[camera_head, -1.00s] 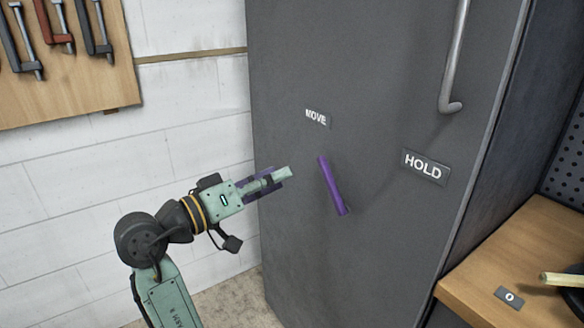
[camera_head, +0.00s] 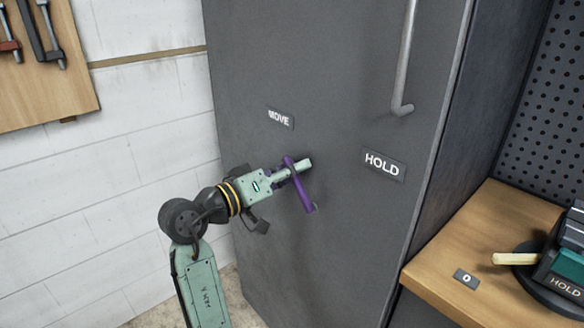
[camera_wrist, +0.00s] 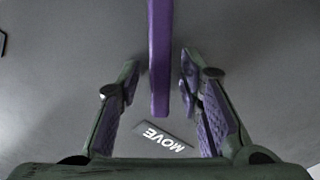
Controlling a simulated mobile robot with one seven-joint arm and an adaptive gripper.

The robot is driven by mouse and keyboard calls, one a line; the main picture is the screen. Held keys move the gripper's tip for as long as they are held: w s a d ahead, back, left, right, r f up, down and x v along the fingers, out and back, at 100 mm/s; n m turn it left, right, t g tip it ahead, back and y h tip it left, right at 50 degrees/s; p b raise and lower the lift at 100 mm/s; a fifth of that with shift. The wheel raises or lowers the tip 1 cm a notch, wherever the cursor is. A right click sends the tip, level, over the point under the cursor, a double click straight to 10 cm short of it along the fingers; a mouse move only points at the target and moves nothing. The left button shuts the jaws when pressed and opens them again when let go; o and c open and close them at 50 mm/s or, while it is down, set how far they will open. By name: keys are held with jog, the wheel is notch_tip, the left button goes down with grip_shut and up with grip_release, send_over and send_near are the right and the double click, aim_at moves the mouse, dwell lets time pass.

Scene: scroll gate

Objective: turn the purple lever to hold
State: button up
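The purple lever (camera_head: 300,187) is a thin bar on the dark grey cabinet door. It slants, its upper end toward the MOVE label (camera_head: 281,119) and its lower end down to the right. The HOLD label (camera_head: 383,165) is to the right of the lever. My gripper (camera_head: 299,169) is at the lever's upper part. In the wrist view the lever (camera_wrist: 160,60) lies between my two open fingers (camera_wrist: 158,80), with a gap visible on both sides. The MOVE label (camera_wrist: 166,136) shows beyond the lever's end.
A metal handle (camera_head: 404,60) runs down the door at upper right. A wooden bench (camera_head: 430,262) on the right holds a dark device with a HOLD marking (camera_head: 566,283). A white block wall (camera_head: 130,120) and a tool board (camera_head: 50,85) are on the left.

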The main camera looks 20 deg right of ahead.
jog(key=shift+c, duration=0.5)
grip_shut()
dwell(0.4)
